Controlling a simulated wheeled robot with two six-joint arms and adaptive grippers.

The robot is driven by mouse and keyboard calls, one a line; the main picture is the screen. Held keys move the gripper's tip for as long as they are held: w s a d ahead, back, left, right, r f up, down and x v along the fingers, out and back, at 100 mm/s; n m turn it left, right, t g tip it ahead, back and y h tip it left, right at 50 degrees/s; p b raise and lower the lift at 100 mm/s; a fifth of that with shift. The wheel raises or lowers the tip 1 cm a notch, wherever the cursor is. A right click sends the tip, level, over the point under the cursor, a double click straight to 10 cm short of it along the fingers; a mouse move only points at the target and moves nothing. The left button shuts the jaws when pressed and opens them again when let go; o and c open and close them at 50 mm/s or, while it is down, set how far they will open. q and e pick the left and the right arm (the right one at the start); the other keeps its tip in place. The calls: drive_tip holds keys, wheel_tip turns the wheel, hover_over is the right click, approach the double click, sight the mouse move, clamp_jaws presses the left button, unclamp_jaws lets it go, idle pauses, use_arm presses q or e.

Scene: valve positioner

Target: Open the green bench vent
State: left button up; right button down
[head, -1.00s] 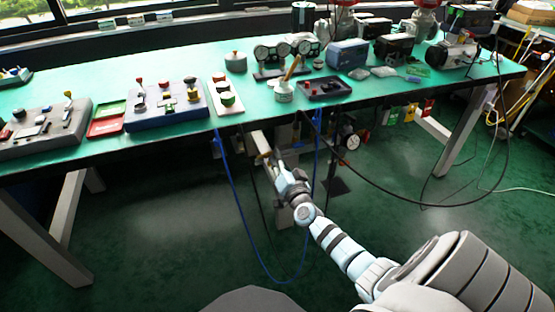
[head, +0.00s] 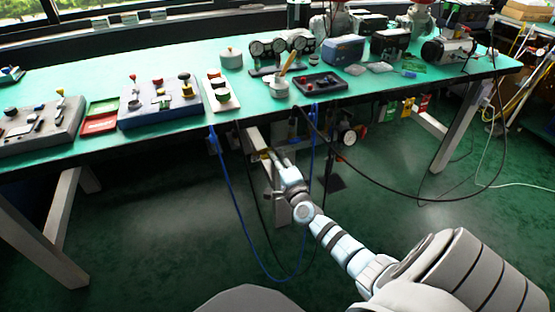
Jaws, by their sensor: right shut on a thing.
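My right gripper (head: 279,159) reaches in under the front edge of the green-topped bench (head: 170,77), beside a pale bench support. It is shut on a small part there, apparently the bench vent's handle. The fingers and the shade under the bench hide most of that part, and I cannot make out its colour or the angle of the handle. My left gripper is not in view.
A blue hose (head: 237,219) and dark cables hang in loops around my right wrist. A round gauge (head: 348,138) hangs under the bench to the right. Control boxes and gauges stand on the bench top. The floor in front is clear.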

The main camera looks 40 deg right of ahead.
drive_tip(key=shift+f+m, duration=0.2)
drive_tip(key=shift+m, duration=0.3)
drive_tip(key=c, duration=1.7)
unclamp_jaws()
drive_tip(key=shift+r, duration=0.1)
drive_tip(key=v, duration=1.2)
drive_tip(key=shift+a, duration=0.1)
